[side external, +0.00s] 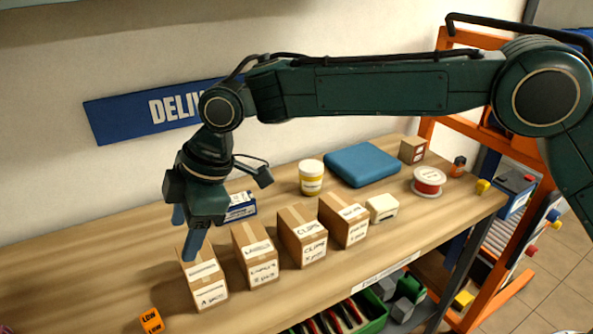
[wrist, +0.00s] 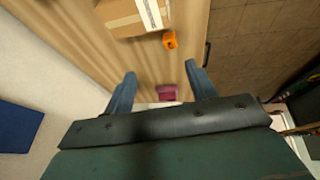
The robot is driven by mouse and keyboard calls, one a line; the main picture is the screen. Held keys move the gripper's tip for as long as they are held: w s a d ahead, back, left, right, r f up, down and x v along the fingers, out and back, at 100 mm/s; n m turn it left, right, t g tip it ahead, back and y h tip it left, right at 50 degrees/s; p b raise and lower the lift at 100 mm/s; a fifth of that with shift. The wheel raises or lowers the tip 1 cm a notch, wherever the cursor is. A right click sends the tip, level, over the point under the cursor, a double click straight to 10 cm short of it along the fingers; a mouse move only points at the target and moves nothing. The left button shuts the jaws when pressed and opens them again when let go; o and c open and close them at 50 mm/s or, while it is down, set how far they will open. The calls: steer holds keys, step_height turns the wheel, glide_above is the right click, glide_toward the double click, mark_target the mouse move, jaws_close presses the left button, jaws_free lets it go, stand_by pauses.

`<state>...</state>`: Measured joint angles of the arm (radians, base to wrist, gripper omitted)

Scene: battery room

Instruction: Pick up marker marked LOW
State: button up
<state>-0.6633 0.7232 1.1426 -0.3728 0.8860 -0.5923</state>
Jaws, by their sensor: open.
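The orange marker marked LOW (side external: 151,320) stands on the wooden bench near its front edge, at the bottom left of the side view, partly cut off by the frame. In the wrist view a small orange block (wrist: 169,40), apparently this marker, lies beyond my fingertips; its lettering is too small to read there. My gripper (side external: 187,232) is open and empty, with its blue fingers pointing down by the leftmost cardboard box. In the wrist view my two fingers (wrist: 161,72) are spread apart with nothing between their tips.
A row of cardboard boxes (side external: 254,257) stands right of the marker, the leftmost (side external: 205,287) close to my fingers. A magenta block (wrist: 167,93) lies on the bench in the wrist view. Behind the row are a white-yellow tub (side external: 311,178) and blue case (side external: 362,164).

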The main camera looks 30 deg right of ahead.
steer(key=s+a+f+n, duration=0.1)
steer(key=a+f, duration=0.3)
steer(key=shift+a+n, duration=0.3)
glide_above(151, 317)
steer(key=d, duration=0.2)
steer(key=f, duration=0.7)
steer(key=shift+s+f, duration=0.25)
steer(key=shift+f, duration=0.05)
steer(key=shift+d+x, duration=0.2)
steer(key=shift+x, duration=2.4)
steer(key=shift+s+f, duration=0.1)
steer(key=shift+c, duration=0.4)
steer(key=c, duration=1)
